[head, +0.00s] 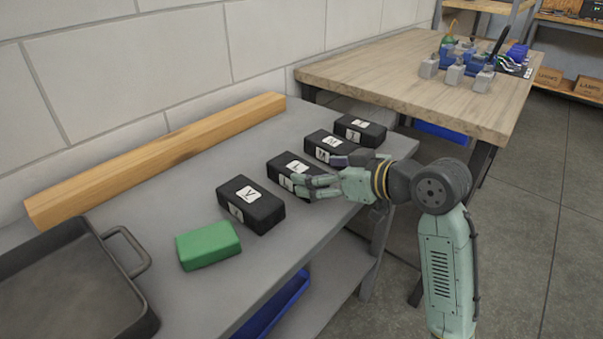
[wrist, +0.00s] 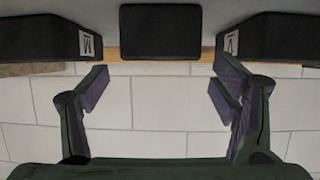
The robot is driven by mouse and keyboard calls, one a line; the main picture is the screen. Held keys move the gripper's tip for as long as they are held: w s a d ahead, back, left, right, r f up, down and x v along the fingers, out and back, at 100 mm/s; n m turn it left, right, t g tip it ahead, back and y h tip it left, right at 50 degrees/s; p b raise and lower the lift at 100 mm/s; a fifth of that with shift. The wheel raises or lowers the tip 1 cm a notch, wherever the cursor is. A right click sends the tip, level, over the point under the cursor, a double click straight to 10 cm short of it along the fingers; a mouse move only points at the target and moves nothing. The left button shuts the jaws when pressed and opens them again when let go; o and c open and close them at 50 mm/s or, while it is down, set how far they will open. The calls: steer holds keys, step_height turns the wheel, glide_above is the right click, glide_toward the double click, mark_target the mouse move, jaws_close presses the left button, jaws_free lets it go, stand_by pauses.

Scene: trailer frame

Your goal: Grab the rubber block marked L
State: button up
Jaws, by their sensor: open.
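The black rubber block marked L (head: 281,164) sits on the grey bench in the head view, between the block marked V (head: 262,212) and the block marked M (head: 318,139). My gripper (head: 312,187) is at its near right end, and the fingers partly cover it. In the wrist view the middle black block (wrist: 160,32) lies ahead, centred between my open gripper's fingertips (wrist: 161,72). No letter shows on it there. The fingers hold nothing, and I cannot tell whether they touch it.
Another black block (head: 352,130) lies beyond M, its letter unclear. A green block (head: 208,246) and a dark tray (head: 133,300) are nearer. A wooden beam (head: 160,158) runs along the wall. A wooden table (head: 390,68) stands at the back. Neighbouring blocks leave narrow gaps.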

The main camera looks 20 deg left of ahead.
mark_target(302, 170)
steer(key=p+x, duration=0.1)
steer(key=x, duration=0.5)
steer(key=shift+w+a, duration=0.2)
steer(key=shift+a, duration=0.2)
steer(key=shift+c, duration=0.6)
steer(key=c, duration=1.6)
steer(key=shift+o, duration=0.2)
